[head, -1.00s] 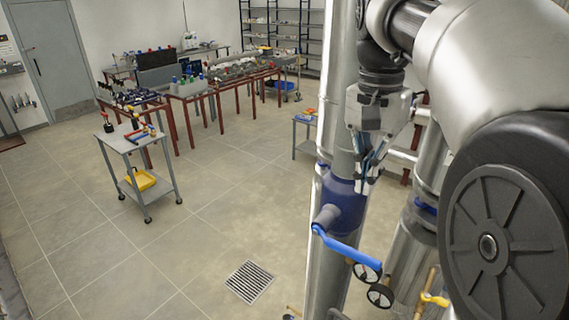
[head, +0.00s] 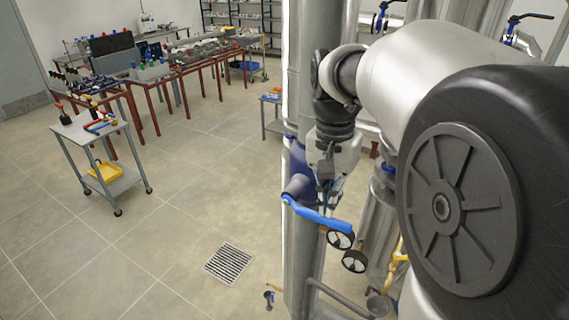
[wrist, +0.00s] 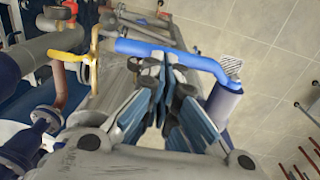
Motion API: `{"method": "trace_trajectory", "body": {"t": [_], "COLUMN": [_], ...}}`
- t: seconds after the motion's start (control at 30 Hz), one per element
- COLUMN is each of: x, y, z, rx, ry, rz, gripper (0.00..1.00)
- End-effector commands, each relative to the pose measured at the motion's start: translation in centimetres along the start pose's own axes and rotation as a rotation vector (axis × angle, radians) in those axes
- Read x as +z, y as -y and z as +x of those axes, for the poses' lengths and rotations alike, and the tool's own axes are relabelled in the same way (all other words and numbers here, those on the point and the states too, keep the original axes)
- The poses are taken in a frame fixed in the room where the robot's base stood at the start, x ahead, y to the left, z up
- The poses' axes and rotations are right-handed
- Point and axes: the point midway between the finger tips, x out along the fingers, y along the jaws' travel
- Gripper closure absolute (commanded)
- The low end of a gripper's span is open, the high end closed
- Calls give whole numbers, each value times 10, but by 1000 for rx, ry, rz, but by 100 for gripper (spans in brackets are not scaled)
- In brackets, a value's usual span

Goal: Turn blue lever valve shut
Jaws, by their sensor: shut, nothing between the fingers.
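The blue lever (head: 322,217) is on a valve with a blue body (head: 299,182) on the tall silver pipe in the head view. The lever points to the right, away from its hub. In the wrist view the lever (wrist: 180,57) runs across the picture just beyond the fingertips, with its bend and grey-blue stem at right. My gripper (head: 327,200) points down just above the lever. Its fingers (wrist: 165,72) are shut with nothing between them. The wrist view does not settle whether the tips touch the lever.
Round gauges (head: 340,239) sit just below the lever. A yellow lever (wrist: 68,56) is on a neighbouring pipe. Silver pipes (head: 380,215) stand close behind my gripper. A cart (head: 90,135) and benches stand far left. The floor around the drain grate (head: 229,263) is clear.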

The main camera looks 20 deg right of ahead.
Motion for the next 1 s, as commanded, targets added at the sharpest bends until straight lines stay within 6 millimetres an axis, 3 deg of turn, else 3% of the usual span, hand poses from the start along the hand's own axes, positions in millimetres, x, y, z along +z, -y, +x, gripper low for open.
{"method": "trace_trajectory", "body": {"t": [0.23,0.43,0.7,0.87,1.0], "x": [0,0,1,0,-3], "y": [0,-3,-4,-4,-4], "z": [0,18,19,11,-11], "rx": [0,2,8,9,3], "ry": [1,2,9,9,3], "rz": [0,1,0,-1,-1], "gripper": [100,100,100,100,100]}}
